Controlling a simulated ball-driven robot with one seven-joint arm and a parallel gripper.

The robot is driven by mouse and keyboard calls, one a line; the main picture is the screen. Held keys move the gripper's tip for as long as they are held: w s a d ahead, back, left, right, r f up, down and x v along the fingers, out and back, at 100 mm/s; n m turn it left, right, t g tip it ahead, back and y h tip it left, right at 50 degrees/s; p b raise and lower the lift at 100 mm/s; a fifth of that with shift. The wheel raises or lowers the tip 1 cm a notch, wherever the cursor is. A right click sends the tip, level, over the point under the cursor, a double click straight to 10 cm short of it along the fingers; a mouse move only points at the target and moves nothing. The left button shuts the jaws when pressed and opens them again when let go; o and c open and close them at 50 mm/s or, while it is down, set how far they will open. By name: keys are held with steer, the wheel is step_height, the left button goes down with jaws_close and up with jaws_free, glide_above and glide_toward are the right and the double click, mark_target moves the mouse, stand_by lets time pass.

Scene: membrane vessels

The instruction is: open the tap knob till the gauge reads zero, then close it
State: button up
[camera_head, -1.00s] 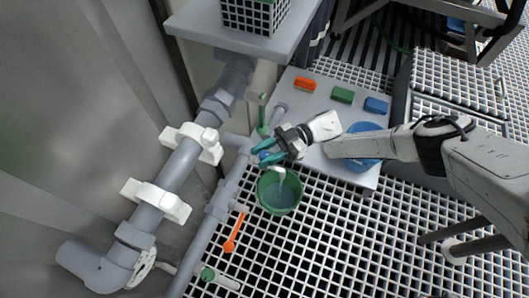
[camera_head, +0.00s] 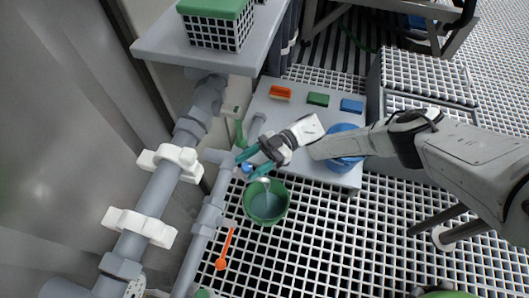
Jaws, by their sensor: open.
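The small blue tap knob (camera_head: 247,167) sits on the grey pipe above the bucket. My gripper (camera_head: 245,169) is open, with its teal fingers on either side of the knob; I cannot tell whether they touch it. The pale tap spout (camera_head: 261,182) points into the green bucket (camera_head: 287,206), and a faint pale stream seems to run from it into the water there. A round white dial (camera_head: 135,289), perhaps the gauge, is cut off at the lower left edge; its reading cannot be made out.
A blue round container (camera_head: 342,163) is partly behind my arm. An orange spoon-like tool (camera_head: 225,249) lies on the white grating, left of open floor.

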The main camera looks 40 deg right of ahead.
steer(key=d, duration=0.9)
steer(key=shift+s+d, duration=0.2)
steer(key=shift+d, duration=0.05)
stand_by(1.1)
